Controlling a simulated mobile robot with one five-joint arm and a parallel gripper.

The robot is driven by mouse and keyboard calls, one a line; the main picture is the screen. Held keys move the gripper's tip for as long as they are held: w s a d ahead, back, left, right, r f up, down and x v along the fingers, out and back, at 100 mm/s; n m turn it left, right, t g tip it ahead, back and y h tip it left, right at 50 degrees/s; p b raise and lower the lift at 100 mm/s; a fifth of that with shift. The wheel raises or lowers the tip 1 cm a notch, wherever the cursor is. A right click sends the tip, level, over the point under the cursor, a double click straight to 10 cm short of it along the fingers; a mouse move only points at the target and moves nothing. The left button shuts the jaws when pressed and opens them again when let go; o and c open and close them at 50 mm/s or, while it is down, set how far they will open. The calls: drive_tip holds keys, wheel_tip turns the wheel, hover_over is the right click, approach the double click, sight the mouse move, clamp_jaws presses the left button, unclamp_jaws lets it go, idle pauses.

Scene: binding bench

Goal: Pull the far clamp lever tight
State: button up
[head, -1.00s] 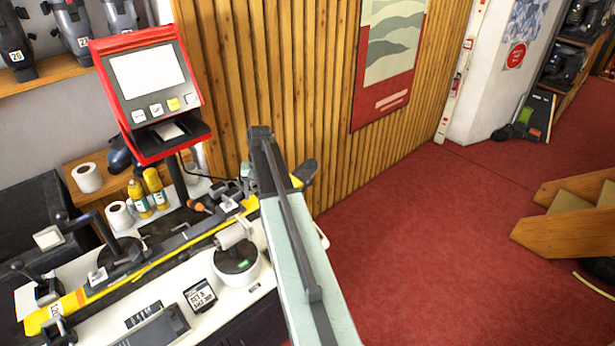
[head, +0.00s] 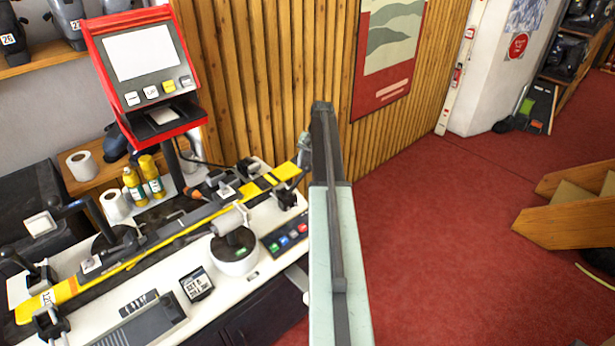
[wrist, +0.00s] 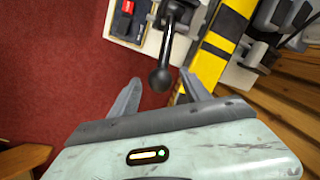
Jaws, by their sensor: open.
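The far clamp (head: 287,197) sits at the right end of the yellow and black ski (head: 190,232) on the bench. In the wrist view, its dark lever (wrist: 166,45) points toward my gripper and ends in a black ball knob (wrist: 160,79). My gripper (wrist: 159,77) is open and empty, with one finger on each side of the knob in the picture. The fingers look apart from the knob; the depth between them is hard to tell. In the head view my arm stands just right of the far clamp, and the fingers are not clear there.
The near clamp (head: 50,322) holds the ski's left end. A button panel (head: 286,238) and a white round device (head: 235,250) stand beside the ski. A red-framed screen (head: 146,60) rises behind the bench. A slatted wood wall (head: 240,80) is behind; red carpet (head: 440,240) is open to the right.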

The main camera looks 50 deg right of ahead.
drive_tip(key=shift+w+a+f+b, duration=0.15)
drive_tip(key=shift+f+b, duration=0.25)
drive_tip(key=shift+f, duration=0.55)
drive_tip(key=shift+r, duration=0.1)
clamp_jaws()
idle(0.5)
